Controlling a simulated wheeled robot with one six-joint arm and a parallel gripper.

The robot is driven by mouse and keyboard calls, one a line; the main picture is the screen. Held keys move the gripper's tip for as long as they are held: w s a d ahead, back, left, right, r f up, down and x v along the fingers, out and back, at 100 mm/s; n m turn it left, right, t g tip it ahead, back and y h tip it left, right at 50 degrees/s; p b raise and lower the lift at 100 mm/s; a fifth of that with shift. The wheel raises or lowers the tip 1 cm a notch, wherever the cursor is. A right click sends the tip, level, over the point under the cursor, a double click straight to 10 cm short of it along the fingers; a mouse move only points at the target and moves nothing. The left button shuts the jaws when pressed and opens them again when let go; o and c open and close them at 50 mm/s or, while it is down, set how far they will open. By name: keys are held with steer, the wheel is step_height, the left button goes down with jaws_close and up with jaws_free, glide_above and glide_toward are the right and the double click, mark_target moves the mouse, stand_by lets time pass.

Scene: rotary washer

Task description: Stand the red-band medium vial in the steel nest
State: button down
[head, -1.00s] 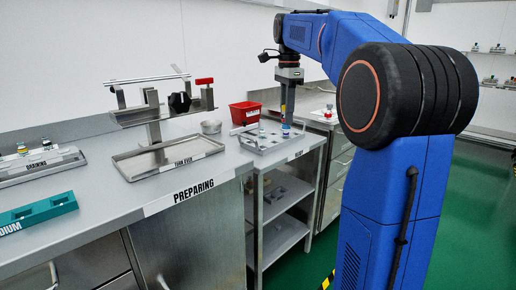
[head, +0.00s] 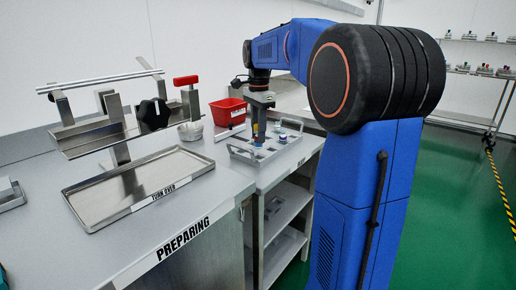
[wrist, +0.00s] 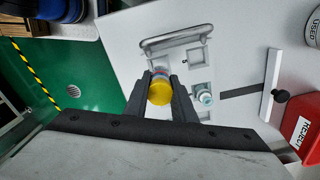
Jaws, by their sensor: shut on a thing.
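My gripper (wrist: 160,98) is shut on a vial with a yellow cap (wrist: 160,92), between the two dark fingers in the wrist view. A pinkish patch shows just beyond the cap; the fingers hide most of the body, so I cannot confirm a red band. I cannot tell whether the held vial touches the tray. A steel rig (head: 90,137) with a black knob and red handle stands left; no steel nest is clearly identifiable.
A shallow steel tray (head: 85,213) lies under the rig.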

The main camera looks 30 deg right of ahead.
mark_target(259, 146)
steer(key=shift+f, duration=2.5)
steer(key=c, duration=1.5)
jaws_free()
steer(key=shift+f, duration=0.1)
step_height(259, 146, up, 12)
steer(key=shift+r, duration=0.15)
